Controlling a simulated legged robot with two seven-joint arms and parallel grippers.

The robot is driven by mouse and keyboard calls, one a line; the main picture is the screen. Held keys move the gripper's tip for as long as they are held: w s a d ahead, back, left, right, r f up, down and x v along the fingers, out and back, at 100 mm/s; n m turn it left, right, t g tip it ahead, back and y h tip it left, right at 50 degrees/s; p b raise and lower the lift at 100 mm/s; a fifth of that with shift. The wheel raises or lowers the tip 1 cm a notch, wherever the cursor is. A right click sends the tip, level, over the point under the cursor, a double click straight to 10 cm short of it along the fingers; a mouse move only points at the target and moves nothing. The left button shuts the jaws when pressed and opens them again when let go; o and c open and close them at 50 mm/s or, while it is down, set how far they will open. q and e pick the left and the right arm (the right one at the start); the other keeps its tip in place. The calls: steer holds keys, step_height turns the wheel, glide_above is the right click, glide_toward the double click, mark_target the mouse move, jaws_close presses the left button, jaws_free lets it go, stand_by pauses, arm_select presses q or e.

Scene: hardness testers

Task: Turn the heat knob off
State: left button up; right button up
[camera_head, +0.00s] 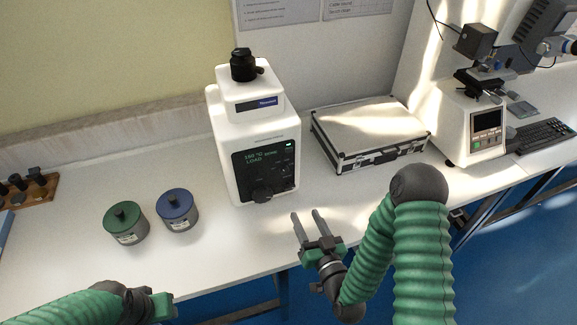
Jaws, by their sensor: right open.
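A white machine (222,150) stands on the bench with a black front panel (248,165). The panel shows green text reading about 150 °C and LOAD. A dark round knob (262,192) sits low on the panel; its exact setting is too small to read. My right gripper (307,215) is open and empty, below and to the right of the knob and apart from it, its two grey fingers pointing toward the back of the bench. My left gripper (160,306) is at the bottom left near the bench's front edge; its fingers cannot be made out.
A green-lidded jar (126,228) and a blue-lidded jar (178,214) stand left of the machine. A silver case (370,135) lies to its right. A microscope-like tester (472,130) and keyboard (541,136) are farther right. Bare bench lies in front of the machine.

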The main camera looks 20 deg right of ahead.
steer(key=b, duration=0.6)
glide_toward(285, 171)
steer(key=w, duration=0.8)
steer(key=shift+w+a+f, duration=0.1)
steer(key=shift+a+f, duration=0.1)
steer(key=shift+a, duration=0.05)
steer(key=shift+w, duration=0.2)
jaws_close()
